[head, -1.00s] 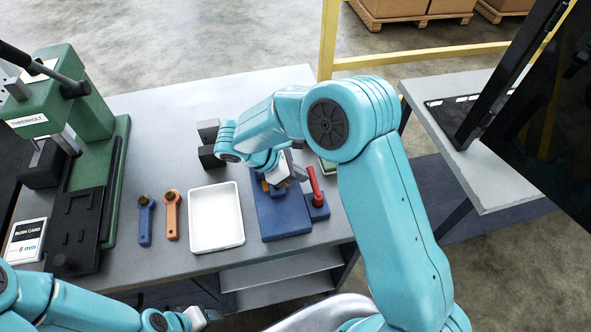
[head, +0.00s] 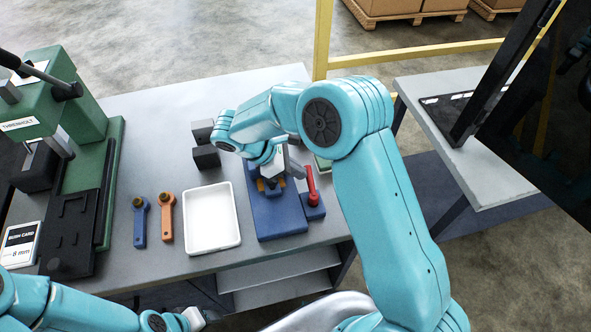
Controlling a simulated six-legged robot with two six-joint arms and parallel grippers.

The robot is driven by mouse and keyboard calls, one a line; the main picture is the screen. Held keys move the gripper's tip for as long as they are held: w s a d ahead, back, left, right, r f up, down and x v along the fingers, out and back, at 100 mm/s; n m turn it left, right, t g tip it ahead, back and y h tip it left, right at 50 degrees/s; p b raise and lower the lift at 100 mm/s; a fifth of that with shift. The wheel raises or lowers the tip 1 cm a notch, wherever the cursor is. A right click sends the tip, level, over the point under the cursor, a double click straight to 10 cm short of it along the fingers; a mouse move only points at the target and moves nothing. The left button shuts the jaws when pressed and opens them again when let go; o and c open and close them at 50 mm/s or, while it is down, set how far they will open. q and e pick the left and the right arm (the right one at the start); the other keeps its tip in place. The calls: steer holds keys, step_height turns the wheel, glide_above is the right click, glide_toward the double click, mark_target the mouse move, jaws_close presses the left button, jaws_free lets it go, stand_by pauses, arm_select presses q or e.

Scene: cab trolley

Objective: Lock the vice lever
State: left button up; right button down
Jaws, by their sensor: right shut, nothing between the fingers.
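The vice (head: 282,223) has a blue base and stands on the grey bench, right of the white tray. Its red lever (head: 312,186) stands at the vice's right side, nearly upright and leaning slightly left at the top. My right gripper (head: 294,169) is shut and empty, pointing towards the lever's upper end from the left. I cannot tell whether it touches the lever. My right wrist hides the back of the vice and its jaws. My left gripper (head: 196,319) is low at the bottom edge, in front of the bench, and too small to read.
A white tray (head: 211,240), an orange tool (head: 166,220) and a blue tool (head: 140,226) lie left of the vice. Dark blocks (head: 206,157) sit behind the tray. A green press (head: 84,115) stands at the left. A card (head: 20,243) lies near it.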

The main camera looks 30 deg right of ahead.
steer(key=d+m+g, duration=0.1)
steer(key=m, duration=0.1)
steer(key=d+m+g+y, duration=0.1)
steer(key=shift+d+f+m, duration=0.1)
steer(key=shift+d+m, duration=0.15)
steer(key=shift+m, duration=0.15)
steer(key=d+m+g+y, duration=0.1)
steer(key=m, duration=0.1)
steer(key=s+d+m+g+y, duration=0.1)
steer(key=m+y, duration=0.1)
steer(key=shift+s+d+m+b, duration=0.15)
steer(key=shift+d+m+b, duration=0.15)
steer(key=shift+b, duration=0.05)
steer(key=m+y, duration=0.1)
steer(key=s+d+m+y, duration=0.1)
steer(key=m, duration=0.1)
steer(key=s+m+y, duration=0.1)
steer(key=shift+d+g, duration=0.4)
steer(key=shift+s+d+m+y+b, duration=0.2)
steer(key=shift+s+m+y, duration=0.35)
steer(key=shift+m, duration=0.5)
steer(key=shift+s+d+m+y+b, duration=0.2)
steer(key=shift+s+m+y, duration=0.35)
steer(key=shift+m, duration=0.5)
steer(key=shift+w, duration=0.1)
steer(key=p+v, duration=0.5)
steer(key=v, duration=0.7)
